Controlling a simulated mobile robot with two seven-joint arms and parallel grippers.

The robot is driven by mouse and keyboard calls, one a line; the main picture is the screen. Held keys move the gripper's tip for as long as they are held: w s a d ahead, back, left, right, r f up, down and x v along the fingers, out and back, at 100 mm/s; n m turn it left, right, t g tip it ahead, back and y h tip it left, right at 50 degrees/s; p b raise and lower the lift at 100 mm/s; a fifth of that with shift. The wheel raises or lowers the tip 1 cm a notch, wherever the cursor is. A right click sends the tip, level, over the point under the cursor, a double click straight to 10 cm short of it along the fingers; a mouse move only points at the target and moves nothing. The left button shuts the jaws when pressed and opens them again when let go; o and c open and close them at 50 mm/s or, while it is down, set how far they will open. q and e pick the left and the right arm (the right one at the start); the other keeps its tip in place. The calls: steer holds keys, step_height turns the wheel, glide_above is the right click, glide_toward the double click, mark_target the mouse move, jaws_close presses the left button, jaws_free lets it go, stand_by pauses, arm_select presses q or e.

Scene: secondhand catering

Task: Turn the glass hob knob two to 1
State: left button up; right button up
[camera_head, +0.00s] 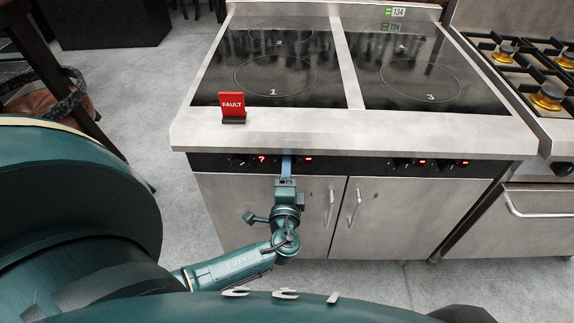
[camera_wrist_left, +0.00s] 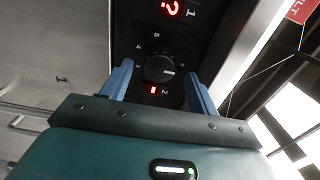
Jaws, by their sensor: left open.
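The glass hob (camera_head: 330,92) has a dark control strip (camera_head: 365,166) on its front. In the left wrist view, a round black knob (camera_wrist_left: 160,68) sits on this strip beside a small red display (camera_wrist_left: 153,90) and a printed 2. The numbers 4 and 5 show on its left side, and a pale pointer mark faces right. My left gripper (camera_head: 287,164) is at the strip, with its blue fingers (camera_wrist_left: 160,86) open on either side of the knob, apart from it in the picture. In the head view the gripper hides this knob. My right gripper is not in view.
A red FAULT sign (camera_head: 232,104) stands on the hob's left front edge. Another display (camera_wrist_left: 171,8), marked 1, shows a red question mark. Cabinet doors with handles (camera_head: 331,205) are below. A gas range (camera_head: 530,80) stands at the right. Grey floor is open at the left.

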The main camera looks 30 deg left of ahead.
arm_select(q)
steer(key=shift+x, duration=1.35)
steer(key=shift+c, duration=0.2)
steer(key=c, duration=0.9)
